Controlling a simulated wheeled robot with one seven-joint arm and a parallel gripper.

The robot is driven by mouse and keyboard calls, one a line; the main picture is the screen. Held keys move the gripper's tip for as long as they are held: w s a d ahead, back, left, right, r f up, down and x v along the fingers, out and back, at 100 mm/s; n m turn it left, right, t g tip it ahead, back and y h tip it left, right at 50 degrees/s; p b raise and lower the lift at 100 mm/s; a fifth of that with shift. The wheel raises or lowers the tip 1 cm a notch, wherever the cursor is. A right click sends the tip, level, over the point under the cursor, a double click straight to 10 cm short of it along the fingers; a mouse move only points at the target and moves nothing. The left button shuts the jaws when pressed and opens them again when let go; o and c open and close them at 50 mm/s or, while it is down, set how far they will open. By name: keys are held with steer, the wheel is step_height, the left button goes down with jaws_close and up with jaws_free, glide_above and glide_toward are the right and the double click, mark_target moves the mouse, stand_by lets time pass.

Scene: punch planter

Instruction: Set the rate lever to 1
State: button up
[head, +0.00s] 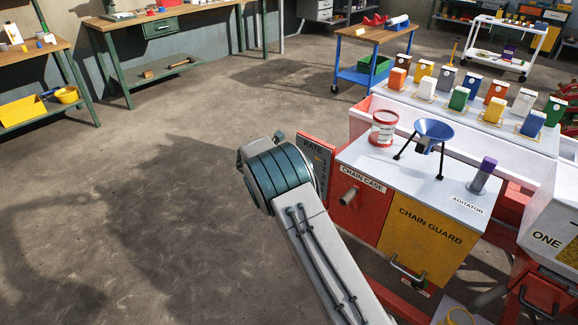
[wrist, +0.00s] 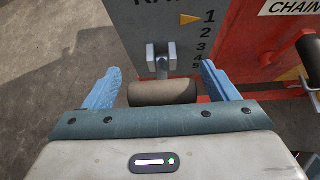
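The grey RATE panel (wrist: 225,12) fills the top of the wrist view, with the numbers 1 to 5 running down it. A yellow pointer (wrist: 190,19) sits beside the 1. The rate lever (wrist: 162,92) has a brown cylindrical grip on a short metal stem, coming out of a light bracket below the pointer's height. My gripper (wrist: 162,88) is open, with one blue finger at each end of the grip and a small gap visible on both sides. In the head view the RATE panel (head: 317,158) shows partly; my arm hides the lever and fingers.
Right of the panel are the red chain case (head: 352,205) with a protruding handle and the yellow chain guard (head: 425,230). A blue funnel (head: 434,129) and red-white tin (head: 384,128) stand on top. The floor (head: 130,220) to the left is clear.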

steer(key=shift+s+a+f, duration=0.1)
steer(key=shift+a+f, duration=0.05)
steer(key=shift+f, duration=0.1)
steer(key=shift+s+a+r, duration=0.25)
steer(key=shift+s, duration=0.05)
steer(key=v, duration=1.2)
steer(key=shift+s+r, duration=0.25)
steer(key=shift+r, duration=0.15)
steer(key=shift+a, duration=0.1)
